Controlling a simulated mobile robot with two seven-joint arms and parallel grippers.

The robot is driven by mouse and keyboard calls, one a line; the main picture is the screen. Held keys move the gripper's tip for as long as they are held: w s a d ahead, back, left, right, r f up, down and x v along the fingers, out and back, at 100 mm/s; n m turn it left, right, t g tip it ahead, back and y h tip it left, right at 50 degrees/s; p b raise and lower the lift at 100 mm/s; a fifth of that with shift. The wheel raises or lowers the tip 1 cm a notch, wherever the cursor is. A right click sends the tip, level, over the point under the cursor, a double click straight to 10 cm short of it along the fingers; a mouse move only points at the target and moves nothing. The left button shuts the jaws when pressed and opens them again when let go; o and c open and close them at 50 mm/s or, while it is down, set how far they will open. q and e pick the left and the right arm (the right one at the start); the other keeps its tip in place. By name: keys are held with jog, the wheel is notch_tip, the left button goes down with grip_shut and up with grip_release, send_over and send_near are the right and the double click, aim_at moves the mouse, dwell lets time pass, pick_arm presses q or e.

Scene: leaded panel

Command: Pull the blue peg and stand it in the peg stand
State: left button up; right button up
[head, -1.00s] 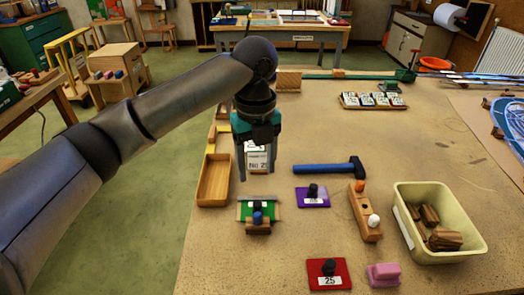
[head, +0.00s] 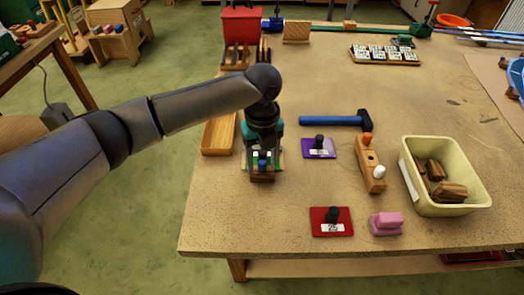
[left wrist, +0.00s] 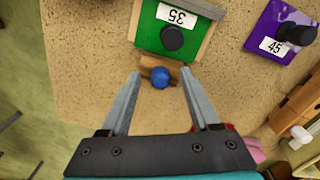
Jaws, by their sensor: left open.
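The blue peg (head: 262,165) stands in a small wooden block (head: 262,178) at the near edge of a green plate (head: 246,161). In the left wrist view the round blue peg top (left wrist: 160,77) lies between my open fingertips, with no visible contact. The green plate (left wrist: 153,38) there carries the number 35 and a black knob. My left gripper (head: 263,167) points down over the peg, open and empty. A wooden block with an orange and a white peg (head: 367,159), apparently the peg stand, has a dark empty hole between them. My right gripper is not in view.
A purple plate (head: 327,154), a red plate (head: 340,229) and a pink block (head: 386,222) lie nearby. A blue-handled hammer (head: 330,120) lies behind the purple plate. A cream bin (head: 470,208) of wood pieces stands right of the stand. A wooden tray (head: 216,139) is left of the gripper.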

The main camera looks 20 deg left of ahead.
pick_arm(q)
jog(key=shift+f, duration=0.1)
grip_shut()
dwell(1.0)
